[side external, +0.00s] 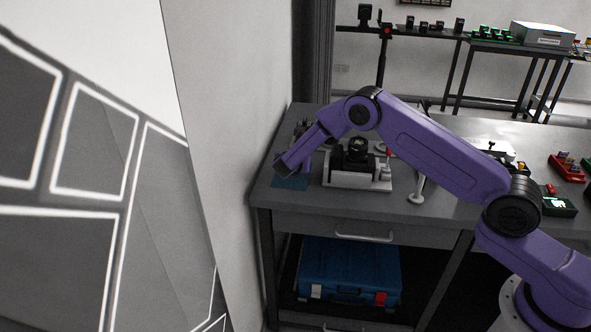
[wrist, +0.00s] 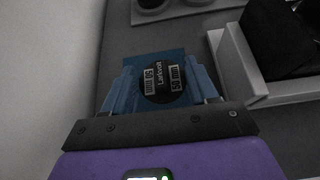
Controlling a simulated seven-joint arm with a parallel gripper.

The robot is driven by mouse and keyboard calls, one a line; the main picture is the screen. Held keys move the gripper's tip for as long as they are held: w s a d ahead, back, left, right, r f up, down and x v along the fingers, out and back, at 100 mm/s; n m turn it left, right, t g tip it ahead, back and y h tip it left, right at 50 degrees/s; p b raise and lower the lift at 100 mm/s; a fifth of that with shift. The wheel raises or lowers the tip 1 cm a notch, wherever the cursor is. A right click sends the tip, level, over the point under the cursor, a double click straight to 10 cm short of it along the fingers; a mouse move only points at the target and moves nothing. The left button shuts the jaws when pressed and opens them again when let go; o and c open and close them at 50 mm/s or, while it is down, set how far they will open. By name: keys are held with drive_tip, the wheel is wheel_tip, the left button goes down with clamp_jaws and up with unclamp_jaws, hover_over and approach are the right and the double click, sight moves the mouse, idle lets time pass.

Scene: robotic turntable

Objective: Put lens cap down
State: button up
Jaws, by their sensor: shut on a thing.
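The lens cap (wrist: 166,82) is a round black disc with white print, seen face-on in the wrist view. My gripper (wrist: 164,88) has its two blue fingers on either side of the cap and is shut on it. A blue mat (wrist: 154,60) lies on the bench beneath the cap. I cannot tell whether the cap touches the mat. In the side external view my gripper (side external: 284,178) is low at the left end of the bench, over the blue mat (side external: 291,184). The cap is hidden there.
A light grey fixture with a black device (side external: 357,150) stands just right of my gripper; it also shows in the wrist view (wrist: 240,62). A white post (side external: 417,188) stands further right. The wall is close on the left. Red and green trays lie at the right.

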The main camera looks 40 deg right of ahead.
drive_tip(key=shift+w+f, duration=0.3)
drive_tip(key=shift+f, duration=1.6)
drive_tip(key=shift+f, duration=0.15)
drive_tip(key=o, duration=1.1)
